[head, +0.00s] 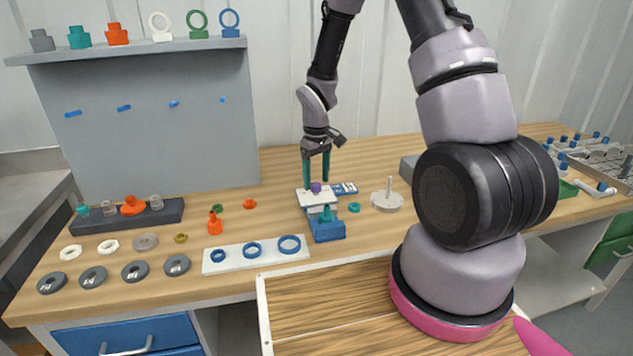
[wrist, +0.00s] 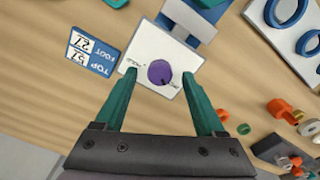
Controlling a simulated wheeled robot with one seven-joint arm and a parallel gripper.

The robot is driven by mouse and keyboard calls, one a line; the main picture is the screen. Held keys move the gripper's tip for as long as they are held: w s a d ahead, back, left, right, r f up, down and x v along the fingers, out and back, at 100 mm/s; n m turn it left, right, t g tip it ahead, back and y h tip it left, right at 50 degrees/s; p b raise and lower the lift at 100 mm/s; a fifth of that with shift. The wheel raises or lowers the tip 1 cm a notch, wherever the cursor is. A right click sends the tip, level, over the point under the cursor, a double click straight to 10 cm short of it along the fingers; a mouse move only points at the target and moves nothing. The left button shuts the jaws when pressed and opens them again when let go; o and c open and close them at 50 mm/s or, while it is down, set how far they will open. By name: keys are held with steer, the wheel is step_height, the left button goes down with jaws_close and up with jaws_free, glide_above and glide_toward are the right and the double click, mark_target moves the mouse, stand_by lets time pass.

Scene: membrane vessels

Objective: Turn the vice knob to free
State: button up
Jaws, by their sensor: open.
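The vice knob is a purple round knob (wrist: 160,73) on a white plate (wrist: 185,90) with small dark markings too small to read. In the head view the knob (head: 316,187) sits on the white plate behind the blue vice body (head: 328,230). My gripper (wrist: 166,75) is open, pointing down, with its two green fingers on either side of the knob and a gap between each finger and the knob. In the head view my gripper (head: 316,178) is just above the plate. Whether the fingertips are level with the knob is hard to tell.
A blue and white label card (wrist: 90,52) lies beside the plate. A white strip with blue rings (head: 257,255) lies at the front, and a grey disc with a peg (head: 387,200) stands to the right. Orange and grey fittings (wrist: 285,110) lie on the right in the wrist view.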

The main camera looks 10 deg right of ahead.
step_height(320, 180, up, 9)
steer(key=shift+r, duration=0.2)
stand_by(0.3)
step_height(320, 180, up, 10)
steer(key=m+t, duration=0.2)
glide_above(317, 185)
steer(key=s+d, duration=0.2)
steer(key=s+d+r+m+t, duration=0.1)
steer(key=s+d+r+m, duration=0.15)
steer(key=s+r, duration=0.45)
steer(key=s+d+r+m+t+y, duration=0.1)
steer(key=s+r+m+t, duration=0.3)
steer(key=s+r, duration=0.6)
steer(key=shift+s+r+m+y, duration=0.15)
steer(key=shift+s+m+y, duration=0.4)
steer(key=shift+s, duration=0.4)
